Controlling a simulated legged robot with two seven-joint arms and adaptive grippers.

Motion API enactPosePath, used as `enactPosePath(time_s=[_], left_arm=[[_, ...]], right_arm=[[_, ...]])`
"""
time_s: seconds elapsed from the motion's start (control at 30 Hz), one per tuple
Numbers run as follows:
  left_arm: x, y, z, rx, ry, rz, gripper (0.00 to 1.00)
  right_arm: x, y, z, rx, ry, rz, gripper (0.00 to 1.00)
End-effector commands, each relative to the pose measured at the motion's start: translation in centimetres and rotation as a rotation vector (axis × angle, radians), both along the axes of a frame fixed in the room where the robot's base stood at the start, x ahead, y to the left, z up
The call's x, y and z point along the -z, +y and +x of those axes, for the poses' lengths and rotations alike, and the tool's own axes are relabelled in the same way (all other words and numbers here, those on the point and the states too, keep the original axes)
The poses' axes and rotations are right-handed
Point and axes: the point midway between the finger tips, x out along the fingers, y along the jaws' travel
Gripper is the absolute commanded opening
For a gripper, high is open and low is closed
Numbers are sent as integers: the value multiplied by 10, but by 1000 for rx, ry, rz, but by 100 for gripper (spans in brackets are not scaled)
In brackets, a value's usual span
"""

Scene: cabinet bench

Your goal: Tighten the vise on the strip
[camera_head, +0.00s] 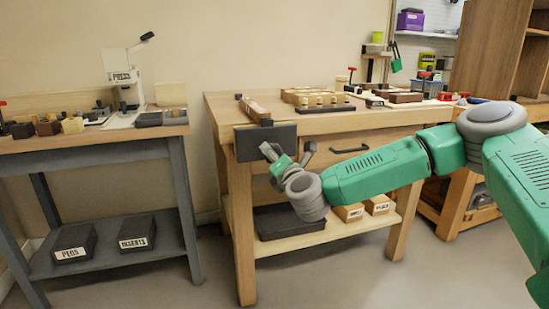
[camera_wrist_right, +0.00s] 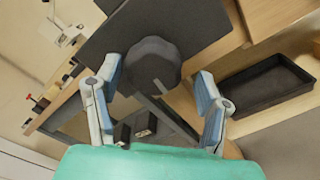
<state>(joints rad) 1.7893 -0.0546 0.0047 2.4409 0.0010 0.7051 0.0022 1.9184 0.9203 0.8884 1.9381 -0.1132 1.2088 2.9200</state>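The vise shows as a dark flat jaw plate (camera_head: 262,142) on the left front of the middle bench. In the right wrist view its plate (camera_wrist_right: 205,22) has a round dark knob (camera_wrist_right: 152,62) in front. A brown strip (camera_head: 254,108) sits on the bench top just behind the plate; its lower part is hidden. My right gripper (camera_head: 289,152) is at the vise front. In the wrist view my right gripper (camera_wrist_right: 156,82) is open, its fingers on either side of the knob with gaps visible. My left gripper is not in view.
The bench top (camera_head: 340,123) holds wooden blocks and trays behind the vise. A drawer handle (camera_head: 350,149) lies right of the gripper. A lower shelf (camera_head: 290,243) carries a dark tray (camera_head: 283,222) and small boxes. Another bench (camera_head: 100,150) stands left, across a floor gap.

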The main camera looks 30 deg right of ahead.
Motion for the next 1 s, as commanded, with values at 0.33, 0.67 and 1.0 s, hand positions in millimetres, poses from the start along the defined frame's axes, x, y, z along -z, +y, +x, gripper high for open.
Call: enactPosePath(time_s=[0.33,0.67,1.0], left_arm=[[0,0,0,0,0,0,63],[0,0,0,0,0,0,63],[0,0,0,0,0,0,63]], right_arm=[[-4,3,-7,-3,-6,-2,63],[-5,10,-33,-3,-9,-1,63],[-5,16,-59,-3,-8,-1,63]])
